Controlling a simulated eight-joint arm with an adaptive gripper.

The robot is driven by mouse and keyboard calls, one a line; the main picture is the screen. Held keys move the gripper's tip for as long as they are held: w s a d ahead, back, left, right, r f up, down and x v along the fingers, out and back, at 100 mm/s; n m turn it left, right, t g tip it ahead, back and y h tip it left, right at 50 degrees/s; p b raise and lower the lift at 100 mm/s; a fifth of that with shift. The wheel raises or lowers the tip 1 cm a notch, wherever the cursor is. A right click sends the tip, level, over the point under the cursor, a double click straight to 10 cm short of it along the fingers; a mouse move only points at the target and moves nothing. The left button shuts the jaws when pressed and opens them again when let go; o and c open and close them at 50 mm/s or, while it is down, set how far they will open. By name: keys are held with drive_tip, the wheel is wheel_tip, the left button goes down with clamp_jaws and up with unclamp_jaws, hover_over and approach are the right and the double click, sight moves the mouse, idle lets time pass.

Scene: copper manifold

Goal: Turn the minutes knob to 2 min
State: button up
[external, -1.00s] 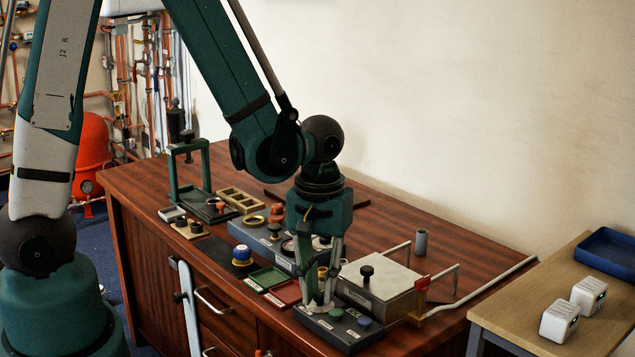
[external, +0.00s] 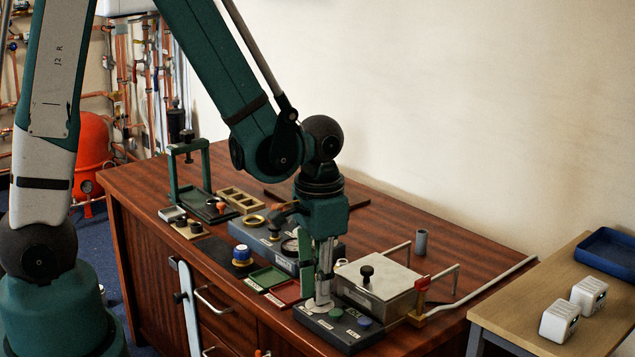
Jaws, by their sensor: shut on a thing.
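A dark control panel (external: 318,326) sits at the front right of the bench, with small labels on it. A pale round dial (external: 311,306) is at its left end, under my gripper. My gripper (external: 322,299) points straight down over this dial and is shut on the knob there. The knob itself is mostly hidden by the fingers, and its marks and setting are too small to read. A green button or knob (external: 336,314) and a blue one (external: 364,322) stand on the panel, right of my fingers.
A metal box (external: 378,281) with a black-knobbed lid stands close behind the panel. A red tray (external: 284,294) and a green tray (external: 268,278) lie to the left. A red-handled valve (external: 422,284) is to the right. The back of the bench is largely clear.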

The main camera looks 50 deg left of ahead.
drive_tip(key=m, duration=0.7)
drive_tip(key=shift+b, duration=0.3)
drive_tip(key=m, duration=0.7)
drive_tip(key=o, duration=0.9)
drive_tip(key=shift+r, duration=0.15)
drive_tip(key=shift+r, duration=5.85)
